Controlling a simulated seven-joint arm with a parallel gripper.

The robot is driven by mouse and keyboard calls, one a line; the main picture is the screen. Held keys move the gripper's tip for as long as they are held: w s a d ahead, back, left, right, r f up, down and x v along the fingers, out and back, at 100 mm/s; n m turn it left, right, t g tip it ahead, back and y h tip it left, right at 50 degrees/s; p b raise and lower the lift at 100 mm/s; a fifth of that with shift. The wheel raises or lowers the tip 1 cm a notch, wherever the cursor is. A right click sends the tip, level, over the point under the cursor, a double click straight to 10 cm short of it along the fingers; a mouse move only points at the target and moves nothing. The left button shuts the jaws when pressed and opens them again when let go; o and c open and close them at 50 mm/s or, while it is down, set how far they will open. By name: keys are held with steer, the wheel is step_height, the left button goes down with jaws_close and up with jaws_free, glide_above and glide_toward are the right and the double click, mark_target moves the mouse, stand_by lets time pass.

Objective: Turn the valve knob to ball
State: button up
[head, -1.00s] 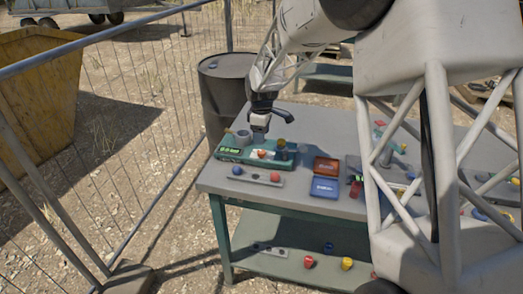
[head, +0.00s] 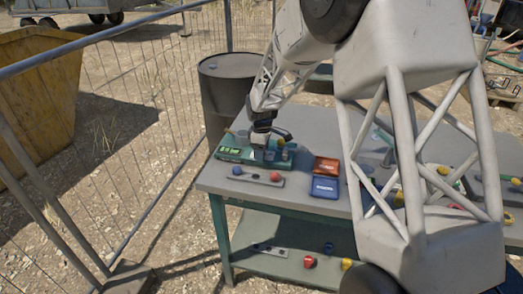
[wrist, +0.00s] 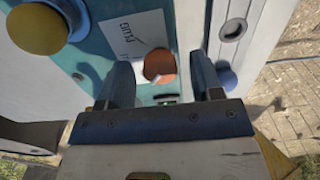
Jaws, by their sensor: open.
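The valve knob (wrist: 159,66) is a small orange disc with a pale pointer mark at its near edge in the wrist view. It sits on the teal-green unit (head: 230,154), which also shows in the wrist view (wrist: 100,40). A white label reading "PLUG" (wrist: 140,32) is beside the knob; no "ball" marking is readable. My gripper (wrist: 157,72) is open, with one finger on each side of the knob. I cannot tell whether either finger touches it. In the head view my gripper (head: 263,152) is low over the unit and hides the knob.
A yellow knob (wrist: 38,28) on a blue base stands on the unit. A grey strip (head: 258,178) with a blue ball (head: 237,171) and red ball (head: 275,177) lies in front. An orange case (head: 327,165) and blue case (head: 325,187) lie right. A wire fence stands left.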

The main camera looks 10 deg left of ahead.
steer(key=c, duration=0.9)
steer(key=shift+c, duration=0.2)
steer(key=shift+m, duration=0.4)
steer(key=m, duration=0.9)
steer(key=o, duration=0.9)
